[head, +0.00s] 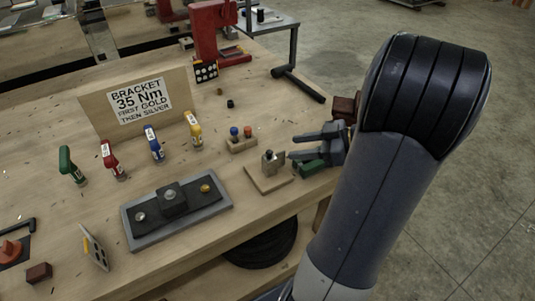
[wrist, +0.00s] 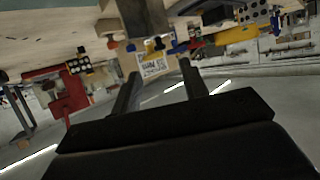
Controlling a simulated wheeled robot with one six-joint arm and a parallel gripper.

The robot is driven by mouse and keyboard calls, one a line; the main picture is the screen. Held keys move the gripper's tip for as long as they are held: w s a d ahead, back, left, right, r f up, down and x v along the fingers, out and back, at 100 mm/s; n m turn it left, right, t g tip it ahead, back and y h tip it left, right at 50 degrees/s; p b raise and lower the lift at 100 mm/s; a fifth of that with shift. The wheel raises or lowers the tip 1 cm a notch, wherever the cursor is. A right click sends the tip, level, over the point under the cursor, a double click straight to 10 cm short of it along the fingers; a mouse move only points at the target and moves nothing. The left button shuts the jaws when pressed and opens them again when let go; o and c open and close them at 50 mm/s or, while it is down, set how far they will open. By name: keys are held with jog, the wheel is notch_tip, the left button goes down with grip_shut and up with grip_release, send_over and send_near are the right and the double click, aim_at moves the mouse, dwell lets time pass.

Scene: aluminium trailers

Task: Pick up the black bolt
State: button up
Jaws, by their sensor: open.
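Two small dark pieces stand on the wooden bench behind the middle of the work area in the head view: a black one (head: 230,103) and a dark one (head: 220,91) just behind it. Either could be the black bolt; they are too small to tell. My gripper (head: 291,147) is open and empty over the bench's right side, in front and to the right of both pieces, pointing left. In the wrist view my gripper's two fingers (wrist: 160,69) are apart with nothing held between them. I cannot make out the bolt there.
A wooden block with a metal piece (head: 268,183) and a small holder with blue and red tops (head: 241,146) lie near my gripper. A grey tray (head: 140,238) holds a bracket with silver and gold bolts. Several coloured drivers (head: 155,145) stand before the sign (head: 140,100).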

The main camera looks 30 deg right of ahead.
aim_at(269, 159)
jog(key=shift+f+p+x, duration=0.2)
jog(key=shift+p+x, duration=0.25)
jog(key=shift+x, duration=1.2)
jog(key=shift+f+p+x, duration=0.2)
jog(key=shift+p+x, duration=0.25)
jog(key=shift+x, duration=1.25)
jog(key=shift+s, duration=0.2)
jog(key=shift+c, duration=0.5)
grip_shut()
